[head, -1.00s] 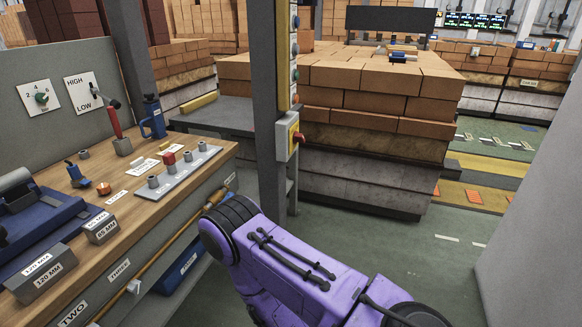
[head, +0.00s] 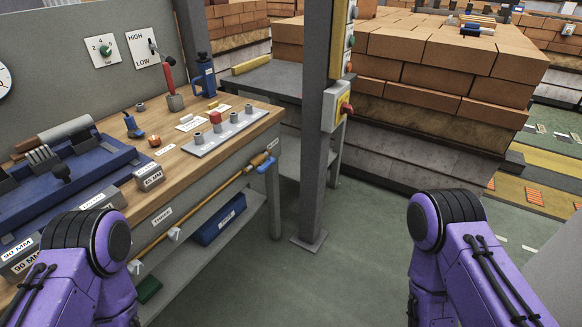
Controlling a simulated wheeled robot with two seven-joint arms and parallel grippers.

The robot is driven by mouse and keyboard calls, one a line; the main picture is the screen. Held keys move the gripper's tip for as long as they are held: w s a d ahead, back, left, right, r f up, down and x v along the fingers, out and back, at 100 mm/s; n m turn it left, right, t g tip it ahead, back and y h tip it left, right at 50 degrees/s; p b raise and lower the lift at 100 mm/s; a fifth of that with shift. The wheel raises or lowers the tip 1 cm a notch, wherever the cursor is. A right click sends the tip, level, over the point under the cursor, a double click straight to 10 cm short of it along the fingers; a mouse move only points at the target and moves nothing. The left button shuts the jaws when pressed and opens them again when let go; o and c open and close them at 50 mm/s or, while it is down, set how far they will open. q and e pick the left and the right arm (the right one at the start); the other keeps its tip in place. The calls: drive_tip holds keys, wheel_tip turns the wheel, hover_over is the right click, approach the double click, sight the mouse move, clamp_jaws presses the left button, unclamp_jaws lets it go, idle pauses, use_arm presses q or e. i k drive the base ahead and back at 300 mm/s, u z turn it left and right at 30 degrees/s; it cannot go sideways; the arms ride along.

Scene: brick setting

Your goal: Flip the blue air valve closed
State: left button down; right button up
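A small blue lever (head: 268,165) sits at the right end of a brass-coloured pipe (head: 205,209) along the bench front, just below the worktop's right corner. It looks like the blue air valve. It is small here, and I cannot tell its exact angle to the pipe. My purple left arm shows at the lower left and my purple right arm at the lower right, both well apart from the lever. Neither gripper is in view.
The wooden bench (head: 225,142) carries a grey block with knobs (head: 218,131), a red-handled lever (head: 168,78), a blue bottle-like tool (head: 204,76) and a blue fixture (head: 70,175). Floor between my arms is clear.

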sight(260, 170)
drive_tip(key=k, duration=0.65)
drive_tip(key=z, duration=0.55)
drive_tip(key=i, duration=0.6)
drive_tip(key=z, duration=0.45)
drive_tip(key=i, duration=1.05)
drive_tip(key=u, duration=0.5)
